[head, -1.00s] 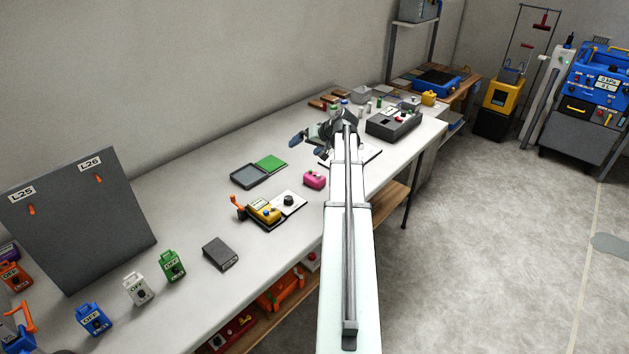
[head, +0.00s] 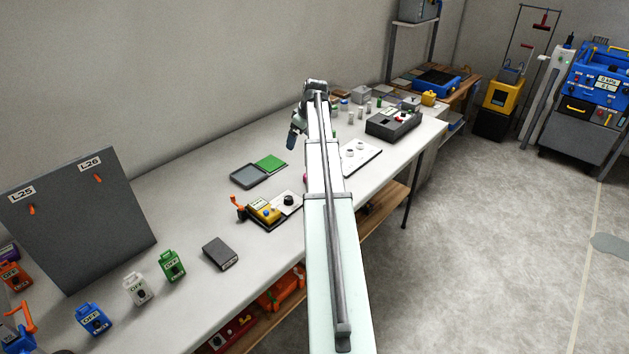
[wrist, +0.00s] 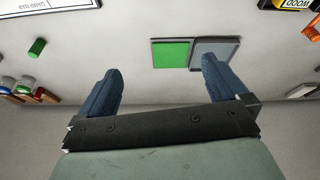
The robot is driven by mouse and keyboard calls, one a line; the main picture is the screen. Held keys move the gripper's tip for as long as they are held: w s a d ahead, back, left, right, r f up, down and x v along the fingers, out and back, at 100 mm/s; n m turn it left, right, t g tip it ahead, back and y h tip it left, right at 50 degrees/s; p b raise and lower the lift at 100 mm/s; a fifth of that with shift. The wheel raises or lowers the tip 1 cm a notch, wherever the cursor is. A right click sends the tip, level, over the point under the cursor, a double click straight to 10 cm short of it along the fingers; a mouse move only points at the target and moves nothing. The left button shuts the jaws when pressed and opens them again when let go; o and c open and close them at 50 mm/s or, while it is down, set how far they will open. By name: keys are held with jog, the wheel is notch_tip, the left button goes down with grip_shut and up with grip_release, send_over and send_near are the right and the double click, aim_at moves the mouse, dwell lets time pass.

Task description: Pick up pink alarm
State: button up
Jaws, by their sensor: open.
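The pink alarm (head: 305,178) is almost wholly hidden behind my arm in the head view; only a thin pink sliver shows at the arm's left edge. I do not see it in the wrist view. My gripper (head: 293,140) is above the far part of the bench, beyond the alarm and near the back wall. In the wrist view my gripper (wrist: 160,82) has its two blue fingers wide apart with nothing between them.
A grey and green open case (head: 258,172) lies left of my arm. A yellow device (head: 264,211) with an orange handle is nearer. A white plate with knobs (head: 362,157) and a dark grey box (head: 393,123) are on the right. A green cylinder (wrist: 37,47) shows in the wrist view.

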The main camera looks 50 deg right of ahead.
jog(key=s+f+n+g, duration=0.1)
jog(key=s+n+g, duration=0.4)
jog(key=n, duration=1.1)
jog(key=shift+t, duration=0.4)
jog(key=f, duration=0.9)
jog(key=s+d+f, duration=0.1)
jog(key=f, duration=0.4)
jog(key=shift+c, duration=0.5)
jog(key=c, duration=0.8)
jog(key=shift+r, duration=0.1)
jog(key=shift+c, duration=0.2)
jog(key=shift+r, duration=0.1)
